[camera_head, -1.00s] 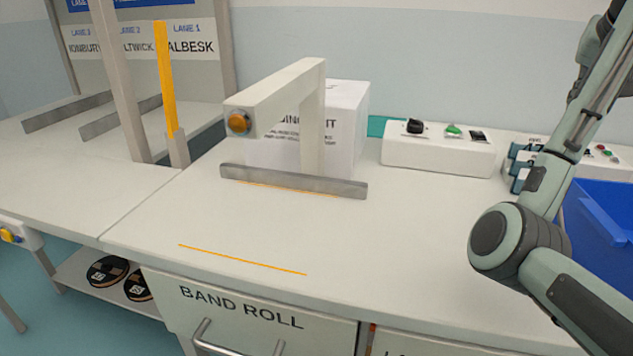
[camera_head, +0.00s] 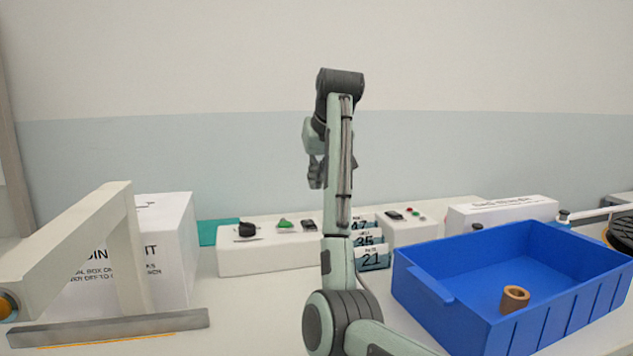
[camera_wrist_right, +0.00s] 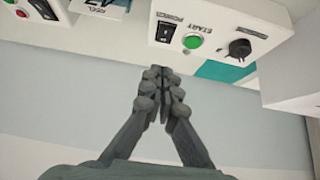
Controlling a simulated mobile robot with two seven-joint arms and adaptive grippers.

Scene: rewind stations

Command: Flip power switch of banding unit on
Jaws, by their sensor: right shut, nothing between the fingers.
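The white banding unit (camera_head: 178,236), with partly hidden lettering, stands at the left of the bench. A white control box (camera_head: 262,262) beside it carries a black knob (camera_head: 246,230), a green button (camera_head: 286,224) and a black rocker switch (camera_head: 309,225). In the right wrist view the rocker, marked POWER (camera_wrist_right: 165,32), sits beside the green START button (camera_wrist_right: 193,41); its position is hard to read. My right gripper (camera_head: 316,180) is raised above the bench, near the box. Its fingers (camera_wrist_right: 160,72) are shut and empty, apart from the switch. My left gripper is out of view.
A blue bin (camera_head: 470,290) holding a brown roll core (camera_head: 514,298) stands at the right. Numbered cards (camera_head: 371,257) and a second control box (camera_head: 420,228) stand right of the first box. A beige frame (camera_head: 125,250) rises at the left.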

